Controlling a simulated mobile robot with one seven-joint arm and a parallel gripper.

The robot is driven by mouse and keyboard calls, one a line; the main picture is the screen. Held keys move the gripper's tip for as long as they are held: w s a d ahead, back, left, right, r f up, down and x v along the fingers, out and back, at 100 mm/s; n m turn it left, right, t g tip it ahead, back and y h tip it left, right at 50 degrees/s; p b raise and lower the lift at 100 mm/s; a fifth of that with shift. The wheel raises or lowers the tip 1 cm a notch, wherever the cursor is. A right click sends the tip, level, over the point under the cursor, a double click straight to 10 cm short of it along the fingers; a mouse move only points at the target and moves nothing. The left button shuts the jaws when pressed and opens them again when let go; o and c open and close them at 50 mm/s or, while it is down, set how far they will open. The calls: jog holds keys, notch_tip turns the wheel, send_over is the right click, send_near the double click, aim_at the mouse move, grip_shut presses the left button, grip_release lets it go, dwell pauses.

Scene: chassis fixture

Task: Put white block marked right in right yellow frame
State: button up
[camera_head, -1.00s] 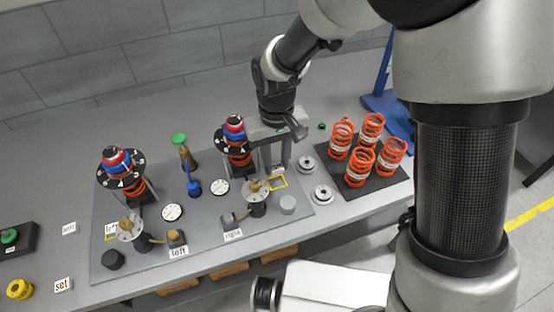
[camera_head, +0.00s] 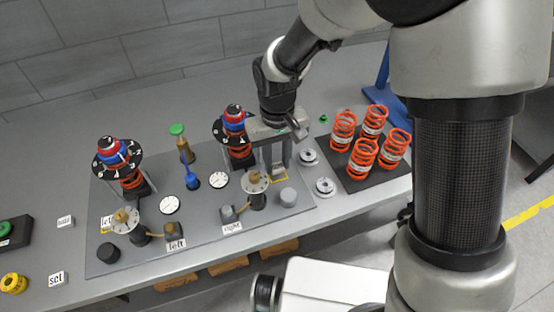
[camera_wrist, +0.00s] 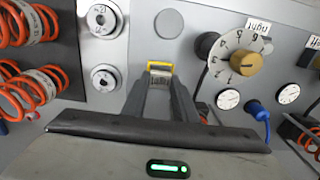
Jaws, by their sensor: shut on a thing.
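The white block (camera_wrist: 161,77) with dark lettering is between my gripper's fingertips (camera_wrist: 162,90) in the wrist view. My gripper (camera_head: 279,166) is shut on it and points down at the right side of the grey plate. The right yellow frame (camera_wrist: 160,65) shows just beyond and around the block's edge in the wrist view; in the head view the frame (camera_head: 279,181) lies right under the fingertips. I cannot tell whether the block touches the plate. The lettering is too small to read surely.
A dial marked right (camera_wrist: 236,61) stands close beside the frame. A grey round cap (camera_head: 288,196) and silver discs (camera_head: 325,186) are near. Orange springs (camera_head: 362,158) stand on a dark mat at right. The left yellow frame (camera_head: 107,222) holds a white block.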

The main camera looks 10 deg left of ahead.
jog(key=shift+f, duration=0.15)
jog(key=shift+f+b, duration=0.65)
jog(key=shift+f, duration=0.1)
jog(key=shift+f+b, duration=0.3)
jog(key=shift+b, duration=0.05)
dwell(1.0)
jog(key=o, duration=1.1)
notch_tip(320, 180, up, 7)
jog(key=p, duration=0.5)
jog(key=shift+r, duration=0.1)
